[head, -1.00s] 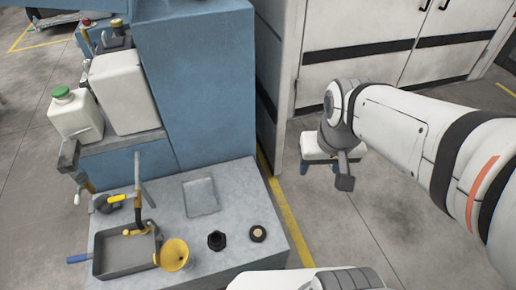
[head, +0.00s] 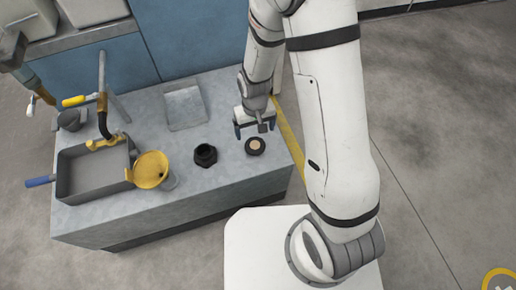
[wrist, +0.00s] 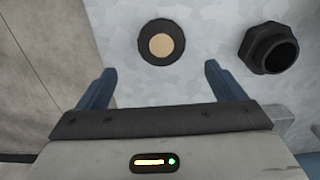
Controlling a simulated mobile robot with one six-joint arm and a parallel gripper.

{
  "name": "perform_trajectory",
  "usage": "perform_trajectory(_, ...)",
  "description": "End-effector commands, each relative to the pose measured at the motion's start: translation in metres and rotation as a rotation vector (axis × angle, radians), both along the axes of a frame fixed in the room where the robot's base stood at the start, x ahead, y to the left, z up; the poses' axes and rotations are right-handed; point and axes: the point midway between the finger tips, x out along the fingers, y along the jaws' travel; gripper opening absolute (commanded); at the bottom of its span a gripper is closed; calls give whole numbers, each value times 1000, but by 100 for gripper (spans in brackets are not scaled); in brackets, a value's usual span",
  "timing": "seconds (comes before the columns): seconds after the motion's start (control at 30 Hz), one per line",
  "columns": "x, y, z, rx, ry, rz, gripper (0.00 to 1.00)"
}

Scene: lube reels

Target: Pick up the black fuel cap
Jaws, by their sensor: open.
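The black fuel cap (head: 255,146) appears to be the round black piece with a tan centre, lying flat on the grey bench top near its right front corner. In the wrist view the cap (wrist: 161,42) lies just beyond the fingertips, centred between them. My gripper (head: 255,129) is open and empty, with blue fingers either side. It is close to the cap, above the bench; in the wrist view the gripper (wrist: 160,70) has nothing between its fingers. The exact height above the bench is hard to tell.
A black hexagonal fitting (head: 206,154) stands left of the cap; it also shows in the wrist view (wrist: 269,48). A yellow funnel (head: 152,170), a grey pan (head: 92,172) and a flat tray (head: 185,107) are further left. The bench's right edge is close to the cap.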

Motion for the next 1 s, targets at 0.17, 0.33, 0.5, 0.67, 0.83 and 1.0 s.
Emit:
perform_trajectory(0.17, -1, 1, -23, -1, 4, 1, 89)
perform_trajectory(0.33, -1, 1, -37, -1, 3, 1, 89)
perform_trajectory(0.5, -3, 1, -64, -1, 5, 1, 89)
perform_trajectory(0.67, -2, 1, -79, -1, 3, 1, 89)
perform_trajectory(0.83, -2, 1, -78, -1, 2, 0, 89)
perform_trajectory(1.0, -2, 1, -77, -1, 2, 0, 78)
